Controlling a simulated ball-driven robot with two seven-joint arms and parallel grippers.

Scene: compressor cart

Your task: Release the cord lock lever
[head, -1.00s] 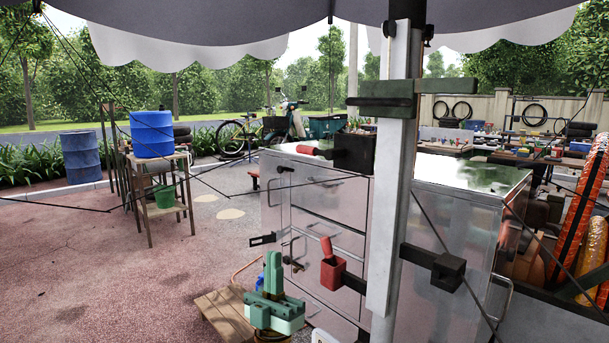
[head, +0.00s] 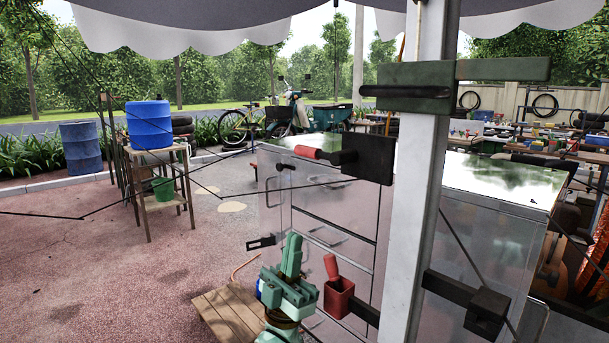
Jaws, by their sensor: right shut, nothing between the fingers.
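A red lever (head: 331,267) rises, tilted, from a small open red housing (head: 338,298). The housing sits on a black bracket that comes off the pale upright post (head: 408,200). I take this to be the cord lock lever. My right gripper (head: 292,245), mint green, points up just left of the red housing in the picture. Its fingers are shut and empty. A gap shows between its fingertips and the lever; I cannot tell the depth between them. My left gripper is not in view.
A red-handled black block (head: 367,160) is higher on the post, below a dark green clamp (head: 415,90). The metal cart (head: 490,190) stands behind. A wooden pallet (head: 228,312) lies low left. Thin dark cords cross the view.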

